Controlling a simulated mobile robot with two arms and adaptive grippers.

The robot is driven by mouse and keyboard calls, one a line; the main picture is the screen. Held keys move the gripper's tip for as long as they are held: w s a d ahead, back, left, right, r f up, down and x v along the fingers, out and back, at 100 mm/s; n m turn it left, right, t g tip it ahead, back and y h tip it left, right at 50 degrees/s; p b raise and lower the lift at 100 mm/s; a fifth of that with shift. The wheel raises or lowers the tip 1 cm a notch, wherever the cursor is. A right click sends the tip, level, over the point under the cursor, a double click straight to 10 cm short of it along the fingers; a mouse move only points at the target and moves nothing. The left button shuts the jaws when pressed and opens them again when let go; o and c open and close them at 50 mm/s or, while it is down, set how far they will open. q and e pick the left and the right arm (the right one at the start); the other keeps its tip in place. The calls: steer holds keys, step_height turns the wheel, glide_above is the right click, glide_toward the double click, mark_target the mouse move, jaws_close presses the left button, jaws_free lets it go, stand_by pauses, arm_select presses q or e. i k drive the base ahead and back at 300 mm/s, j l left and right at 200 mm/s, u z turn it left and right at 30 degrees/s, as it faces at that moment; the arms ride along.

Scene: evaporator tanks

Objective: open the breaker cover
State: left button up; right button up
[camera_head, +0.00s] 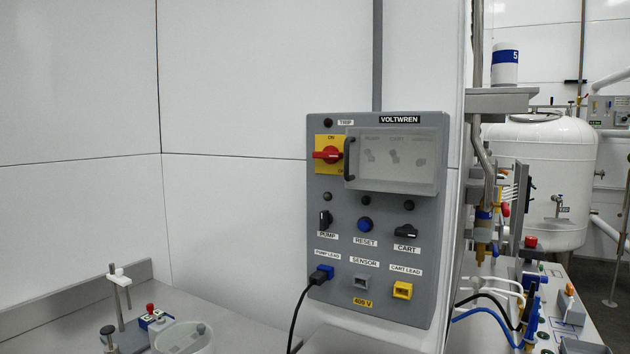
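The breaker cover (415,172) is a clear, greyish rectangular window on the upper part of the grey VOLTWREN control panel (340,260). It lies shut over several breakers, which show dimly through it. A dark vertical handle (348,158) stands at the cover's left edge. Left of the handle is a red rotary switch (327,155) on a yellow plate, its knob pointing sideways. Neither of my grippers shows in the head view.
Below the cover are the pump knob (325,220), blue reset button (365,225) and cart knob (406,231). A bench with cables (495,310) stands right; a basin (183,338) is lower left.

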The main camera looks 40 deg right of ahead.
mark_target(352, 143)
steer(key=z, duration=1.55)
